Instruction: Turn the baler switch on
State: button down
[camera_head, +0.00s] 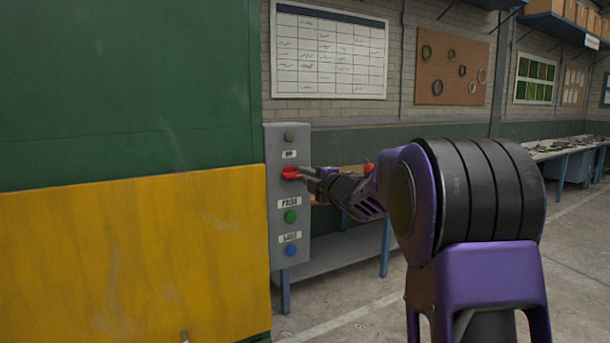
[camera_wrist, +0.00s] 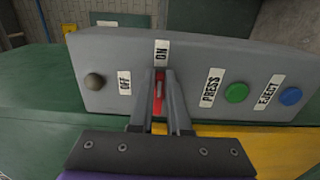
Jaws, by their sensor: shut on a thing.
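The grey control panel (camera_head: 274,215) hangs upright at the end of the green and yellow machine; it also fills the middle of the wrist view (camera_wrist: 205,75). The red switch (camera_wrist: 158,98) has an OFF label (camera_wrist: 124,81) to its left and an ON label (camera_wrist: 162,52) beyond it. Its narrow red handle lines up lengthwise with the ON label in the wrist view. My gripper (camera_wrist: 160,82) is shut on this handle, one finger on each side. In the head view my gripper (camera_head: 305,174) reaches the red switch (camera_head: 290,172) from the right; the fingers partly hide it.
The panel also has a dark knob (camera_wrist: 94,82), a green PRESS button (camera_wrist: 236,93) and a blue EJECT button (camera_wrist: 290,96). The machine (camera_head: 130,250) stands close at the left. A low bench (camera_head: 335,250) is behind the panel. Open floor (camera_head: 575,270) lies at the right.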

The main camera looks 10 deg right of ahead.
dwell(0.3)
jog(key=c, duration=0.9)
grip_release()
jog(key=b+v, duration=0.1)
jog(key=v, duration=1.6)
jog(key=shift+s+b, duration=0.2)
jog(key=shift+b, duration=0.15)
jog(key=shift+r, duration=0.15)
